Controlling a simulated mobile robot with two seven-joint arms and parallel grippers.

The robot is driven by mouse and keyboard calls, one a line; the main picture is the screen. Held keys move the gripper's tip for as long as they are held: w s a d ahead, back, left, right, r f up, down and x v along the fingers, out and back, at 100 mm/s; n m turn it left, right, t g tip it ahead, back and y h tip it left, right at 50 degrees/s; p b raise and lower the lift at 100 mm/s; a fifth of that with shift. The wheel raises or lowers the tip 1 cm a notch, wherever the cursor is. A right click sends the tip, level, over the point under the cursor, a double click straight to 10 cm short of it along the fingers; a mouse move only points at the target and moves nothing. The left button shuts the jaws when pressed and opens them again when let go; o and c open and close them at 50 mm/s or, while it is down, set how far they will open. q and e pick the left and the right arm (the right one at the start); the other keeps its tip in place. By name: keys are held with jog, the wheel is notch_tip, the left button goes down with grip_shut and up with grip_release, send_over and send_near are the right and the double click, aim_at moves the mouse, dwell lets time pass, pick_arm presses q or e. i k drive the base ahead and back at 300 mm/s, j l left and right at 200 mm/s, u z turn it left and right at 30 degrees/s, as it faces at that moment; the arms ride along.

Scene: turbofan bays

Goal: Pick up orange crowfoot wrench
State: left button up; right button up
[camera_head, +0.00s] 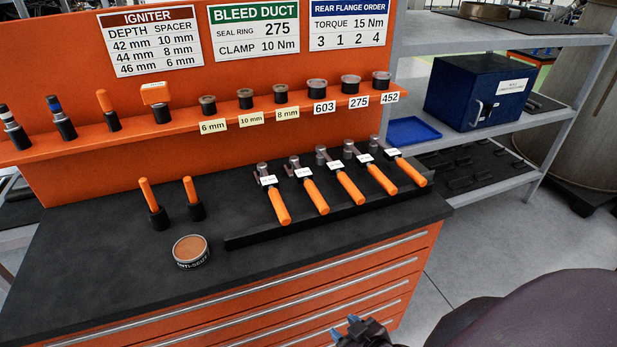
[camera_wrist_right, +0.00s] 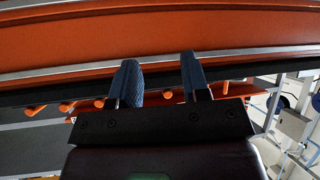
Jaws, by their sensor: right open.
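Several orange-handled wrenches with grey metal heads and small white labels lie in a row on a black rack (camera_head: 236,243) on the dark bench top in the head view. One wrench (camera_head: 276,200) is at the row's left end and another (camera_head: 409,169) at its right end. The labels are too small to read, so I cannot tell which is the crowfoot wrench. My right gripper (camera_head: 358,328) shows at the bottom edge of the head view, in front of the drawers and apart from the wrenches. In the right wrist view (camera_wrist_right: 160,80) its blue fingers are apart and empty. My left gripper is out of view.
An orange shelf (camera_head: 190,122) above the bench holds sockets and spacers. Two orange-handled tools (camera_head: 150,200) stand upright left of the rack, near a round tin (camera_head: 190,251). A blue box (camera_head: 478,92) sits on grey shelving at the right. The bench's left front is clear.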

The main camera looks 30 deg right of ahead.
aim_at(305, 183)
jog(key=l, duration=0.75)
jog(key=k+l+u, duration=0.1)
jog(key=l, duration=0.6)
